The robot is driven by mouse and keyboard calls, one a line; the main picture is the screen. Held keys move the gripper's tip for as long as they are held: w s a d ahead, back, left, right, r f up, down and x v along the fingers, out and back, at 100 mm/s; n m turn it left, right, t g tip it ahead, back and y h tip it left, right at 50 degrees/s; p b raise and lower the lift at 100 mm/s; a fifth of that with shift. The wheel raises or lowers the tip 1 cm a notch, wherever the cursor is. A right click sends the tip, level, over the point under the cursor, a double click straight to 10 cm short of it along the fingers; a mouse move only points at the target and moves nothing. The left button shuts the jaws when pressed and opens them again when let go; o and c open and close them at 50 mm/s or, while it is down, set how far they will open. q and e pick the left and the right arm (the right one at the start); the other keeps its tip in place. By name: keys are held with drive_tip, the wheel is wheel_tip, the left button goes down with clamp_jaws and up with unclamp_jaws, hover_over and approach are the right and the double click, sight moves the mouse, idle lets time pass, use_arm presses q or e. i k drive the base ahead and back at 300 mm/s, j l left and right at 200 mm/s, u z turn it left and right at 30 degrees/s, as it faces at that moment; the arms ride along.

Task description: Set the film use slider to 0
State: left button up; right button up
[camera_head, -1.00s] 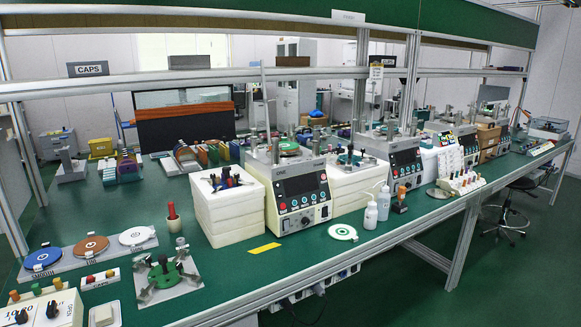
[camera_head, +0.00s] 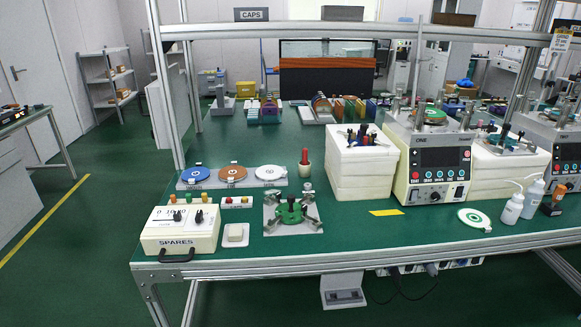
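No part that I can make out for certain as the film use slider shows; the small parts on the bench are too fine to read. Blue (camera_head: 195,174), orange (camera_head: 232,173) and white (camera_head: 270,172) discs lie on a grey rack (camera_head: 215,186) at the bench's left, each with a small tab at its edge. The cream SPARES box (camera_head: 180,231), with dark knobs on top, stands at the front left corner. Neither gripper is in view.
The green bench (camera_head: 350,238) holds a green fixture (camera_head: 291,212), white foam blocks (camera_head: 361,172), a lapping machine (camera_head: 434,165), a green-ringed disc (camera_head: 475,219) and white bottles (camera_head: 513,208). A metal upright (camera_head: 165,90) stands at the left end. The floor (camera_head: 85,260) to the left is clear.

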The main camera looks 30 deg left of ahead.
sight(177, 215)
drive_tip(key=u, duration=1.7)
